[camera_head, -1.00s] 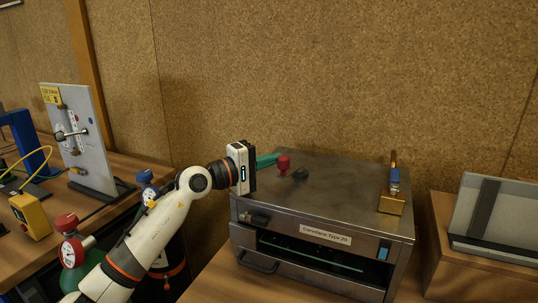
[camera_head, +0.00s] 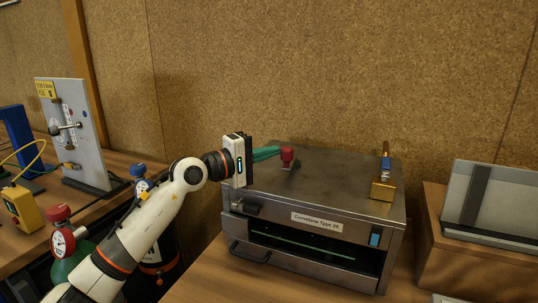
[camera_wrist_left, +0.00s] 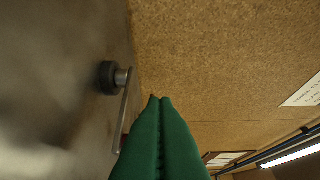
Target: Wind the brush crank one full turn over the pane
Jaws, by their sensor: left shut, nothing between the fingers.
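The brush crank sits on top of a grey metal box (camera_head: 345,187) labelled "Corvolane Type 20". Its red knob (camera_head: 287,153) stands up over the dark hub, which the wrist view shows as a round dark boss (camera_wrist_left: 107,77) with a metal crank arm (camera_wrist_left: 124,108). My left gripper (camera_head: 278,150) is shut and empty. Its green fingertips (camera_wrist_left: 160,99) are just left of the knob in the head view; I cannot tell whether they touch. The knob is mostly hidden behind the fingers in the wrist view. A greenish pane edge (camera_head: 300,243) shows inside the front slot. My right gripper is out of view.
A brass block (camera_head: 383,188) with a blue-handled lever stands on the box's right end. A wooden block with a framed panel (camera_head: 490,210) is at the right. A cork wall rises behind.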

